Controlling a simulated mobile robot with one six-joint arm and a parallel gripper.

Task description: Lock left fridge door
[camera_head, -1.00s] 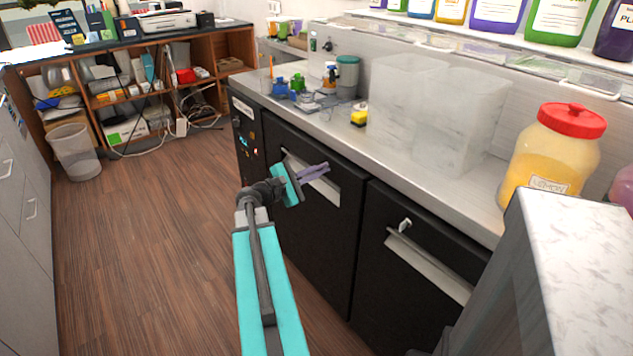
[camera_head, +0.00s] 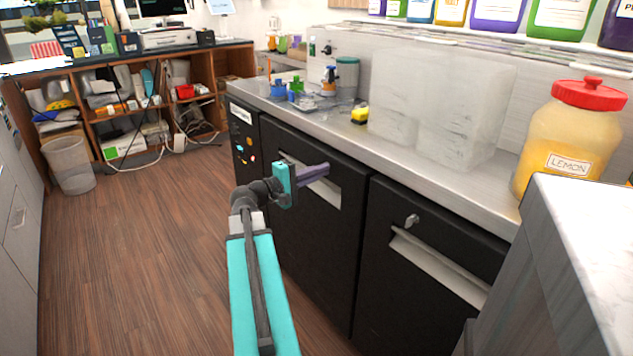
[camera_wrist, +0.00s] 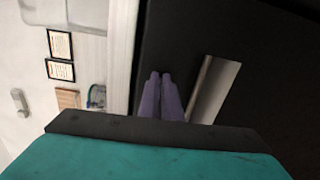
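The left fridge door (camera_head: 304,238) is a black panel under the steel counter. It looks closed and has a recessed light handle (camera_head: 322,191) near its top. In the wrist view the black door (camera_wrist: 270,70) and the metal handle (camera_wrist: 214,88) lie to the right of my fingers. My gripper (camera_head: 316,172) is in front of the door's upper part, and its purple fingers overlap the handle area. In the wrist view my fingers (camera_wrist: 163,97) are close together with nothing seen between them. No lock or key shows on the left door; my gripper may hide it.
The right fridge door (camera_head: 420,265) has a handle and a small silver key or knob (camera_head: 411,220). The steel counter (camera_head: 345,122) above holds clear bins (camera_head: 440,105) and a lemon jar (camera_head: 570,135). A marble-topped unit (camera_head: 590,235) stands at the right. The wooden floor at left is open.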

